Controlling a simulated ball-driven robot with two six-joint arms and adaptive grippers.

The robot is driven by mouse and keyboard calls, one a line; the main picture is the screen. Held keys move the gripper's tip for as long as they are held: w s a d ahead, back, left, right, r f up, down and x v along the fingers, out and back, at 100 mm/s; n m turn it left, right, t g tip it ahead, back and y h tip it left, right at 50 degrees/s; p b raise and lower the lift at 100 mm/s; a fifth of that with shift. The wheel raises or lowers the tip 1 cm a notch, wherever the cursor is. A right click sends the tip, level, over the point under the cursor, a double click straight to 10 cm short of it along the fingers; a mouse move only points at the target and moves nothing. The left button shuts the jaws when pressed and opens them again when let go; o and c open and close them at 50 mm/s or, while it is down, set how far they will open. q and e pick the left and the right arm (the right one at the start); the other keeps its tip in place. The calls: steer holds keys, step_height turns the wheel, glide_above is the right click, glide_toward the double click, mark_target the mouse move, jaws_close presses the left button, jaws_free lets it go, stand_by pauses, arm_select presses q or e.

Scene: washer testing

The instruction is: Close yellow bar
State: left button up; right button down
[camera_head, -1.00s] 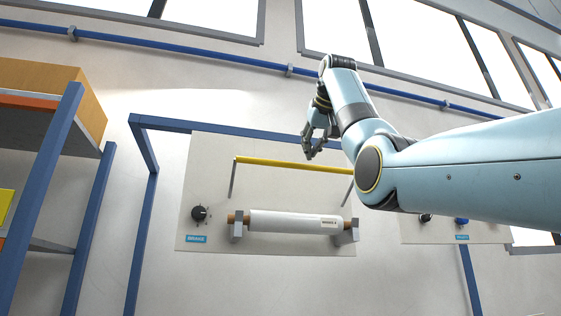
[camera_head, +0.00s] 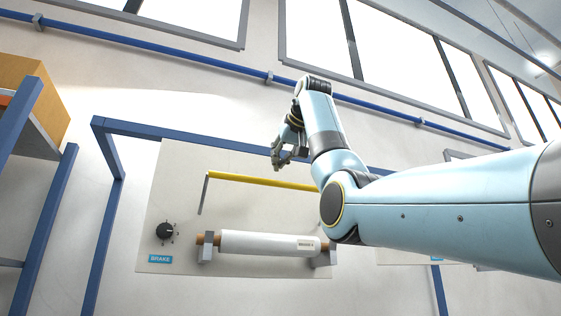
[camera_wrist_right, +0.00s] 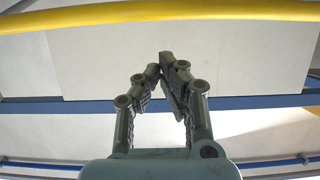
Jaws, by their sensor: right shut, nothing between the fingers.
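The yellow bar (camera_head: 262,181) runs across the upper part of a pale panel in the head view, on a grey arm (camera_head: 204,194) at its left end. Its right end is hidden behind my right arm. The bar also crosses the top of the right wrist view (camera_wrist_right: 150,13). My right gripper (camera_head: 277,164) is just above the bar in the head view, its fingers pointing down. In the right wrist view the fingertips (camera_wrist_right: 163,66) come together with nothing between them, apart from the bar. My left gripper is not in view.
Below the bar, a white roll (camera_head: 262,243) sits between grey brackets on the panel (camera_head: 180,205). A black knob (camera_head: 165,231) and a blue BRAKE label (camera_head: 160,259) are at the left. A blue frame (camera_head: 107,150) surrounds the panel. A shelf stands far left.

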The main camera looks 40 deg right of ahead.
step_height(320, 180, down, 2)
steer(key=shift+s+f, duration=0.1)
steer(key=shift+s, duration=0.05)
steer(key=shift+s, duration=0.1)
steer(key=f+t+b, duration=0.1)
steer(key=b, duration=0.2)
steer(key=s+f+t+b, duration=0.1)
steer(key=f+b, duration=0.1)
steer(key=b, duration=0.2)
steer(key=s+f+t+b, duration=0.1)
steer(key=f+b, duration=0.1)
steer(key=b, duration=0.2)
steer(key=shift+s+a, duration=0.25)
steer(key=shift+a, duration=0.1)
steer(key=t+h+b, duration=0.2)
steer(key=t+b, duration=0.3)
steer(key=b, duration=0.6)
glide_toward(279, 186)
steer(key=shift+w+d+f, duration=0.2)
steer(key=shift+w+f, duration=0.45)
steer(key=shift+w+d+f, duration=0.2)
steer(key=shift+w+f, duration=0.45)
steer(key=shift+w+d+f, duration=0.2)
steer(key=shift+w+f, duration=0.45)
steer(key=shift+f, duration=0.05)
